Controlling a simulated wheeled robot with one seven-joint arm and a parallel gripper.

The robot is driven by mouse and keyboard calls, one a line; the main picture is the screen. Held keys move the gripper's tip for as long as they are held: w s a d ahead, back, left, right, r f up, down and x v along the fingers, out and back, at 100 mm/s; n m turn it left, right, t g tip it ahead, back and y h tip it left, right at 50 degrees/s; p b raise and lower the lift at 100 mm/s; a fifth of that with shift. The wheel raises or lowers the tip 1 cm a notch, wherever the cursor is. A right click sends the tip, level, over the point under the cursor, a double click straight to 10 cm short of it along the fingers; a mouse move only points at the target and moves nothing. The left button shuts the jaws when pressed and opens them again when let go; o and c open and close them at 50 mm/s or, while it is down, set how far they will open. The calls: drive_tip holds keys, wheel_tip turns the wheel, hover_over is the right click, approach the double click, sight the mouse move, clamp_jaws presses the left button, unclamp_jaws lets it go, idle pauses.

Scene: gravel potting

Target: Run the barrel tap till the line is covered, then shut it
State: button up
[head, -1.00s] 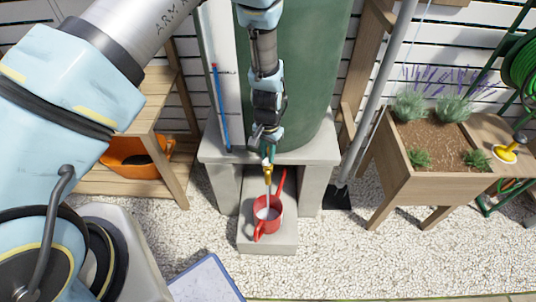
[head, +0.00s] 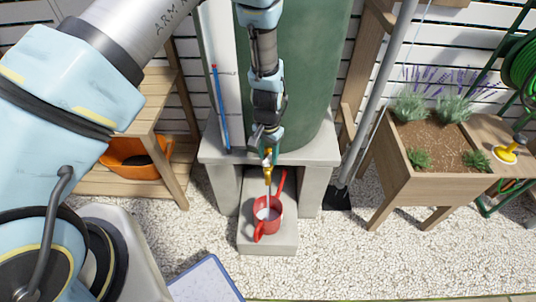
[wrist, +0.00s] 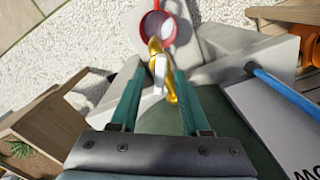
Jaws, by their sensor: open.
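The green barrel (head: 305,90) stands on a grey block stand. Its brass tap (head: 268,158) is low on the front, and a thin pale stream runs from it into the red watering can (head: 275,226). Pale water shows inside the can in the wrist view (wrist: 157,28); I cannot make out a line. My gripper (head: 267,148) is at the tap. In the wrist view its two teal fingers (wrist: 155,68) are apart, one on each side of the brass tap (wrist: 169,88) and its whitish lever (wrist: 160,72). I cannot tell whether either finger touches the lever.
The can stands on a low grey block (head: 252,244) below the stand (head: 325,153). A wooden shelf with an orange tub (head: 118,160) is at left. A grey downpipe (head: 378,90) and a wooden planter (head: 400,190) are at right. Gravel ground is open in front.

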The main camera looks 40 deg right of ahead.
sight(268, 157)
wheel_tip(268, 157, up, 11)
drive_tip(key=b, duration=0.1)
drive_tip(key=shift+f, duration=0.2)
idle(0.5)
